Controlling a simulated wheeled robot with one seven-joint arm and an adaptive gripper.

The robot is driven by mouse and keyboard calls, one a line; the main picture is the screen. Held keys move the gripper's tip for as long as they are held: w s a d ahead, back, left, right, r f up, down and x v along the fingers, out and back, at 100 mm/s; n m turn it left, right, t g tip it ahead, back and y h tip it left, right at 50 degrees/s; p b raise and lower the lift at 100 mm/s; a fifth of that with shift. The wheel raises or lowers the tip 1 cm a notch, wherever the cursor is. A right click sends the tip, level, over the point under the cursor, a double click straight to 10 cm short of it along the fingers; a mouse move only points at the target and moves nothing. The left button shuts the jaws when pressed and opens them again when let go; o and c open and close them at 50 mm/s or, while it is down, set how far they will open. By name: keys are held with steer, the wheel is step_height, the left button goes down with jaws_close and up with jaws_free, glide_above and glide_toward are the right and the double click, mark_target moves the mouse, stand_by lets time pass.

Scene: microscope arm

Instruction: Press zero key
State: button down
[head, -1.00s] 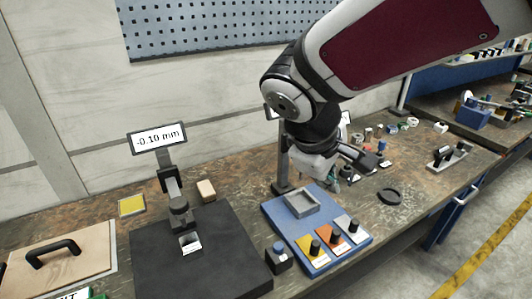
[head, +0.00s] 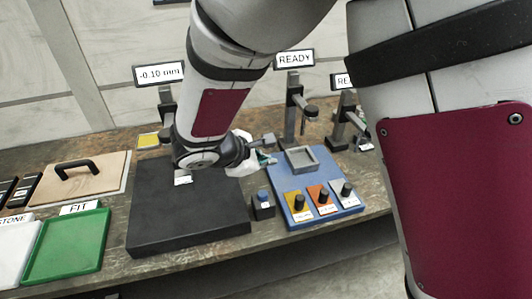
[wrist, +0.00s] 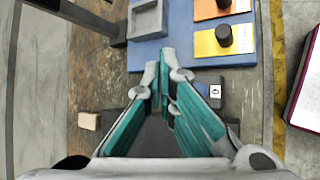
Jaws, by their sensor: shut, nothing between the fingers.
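The zero key is a small dark box (head: 263,207) with a blue button on top, standing between the black plate and the blue board in the head view. In the wrist view the box (wrist: 216,103) shows a white "0" label just right of my fingers, partly hidden by them. My gripper (wrist: 165,62) is shut and empty, its teal fingers pointing towards the blue board. In the head view my gripper (head: 267,158) shows partly behind my wrist, above and behind the key. I cannot tell its exact height, and I see no contact with the key.
The black plate (head: 185,222) lies left of the key, under a display (head: 159,74) reading -0.10 mm. The blue board (head: 325,215) with a grey tray (head: 313,160) and knobbed cards lies right. A green FIT tray (head: 65,245) is at front left.

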steer(key=b, duration=0.5)
glide_above(264, 195)
step_height(264, 195, down, 7)
steer(key=shift+f, duration=0.2)
steer(key=shift+f+b, duration=0.6)
steer(key=shift+f, duration=0.1)
steer(key=shift+f, duration=0.15)
stand_by(0.8)
steer(key=shift+f+b, duration=0.25)
steer(key=shift+b, duration=0.25)
steer(key=shift+f+b, duration=0.5)
stand_by(0.8)
steer(key=shift+r, duration=0.1)
steer(key=shift+r+p, duration=0.6)
steer(key=shift+r, duration=0.25)
steer(key=shift+r, duration=0.1)
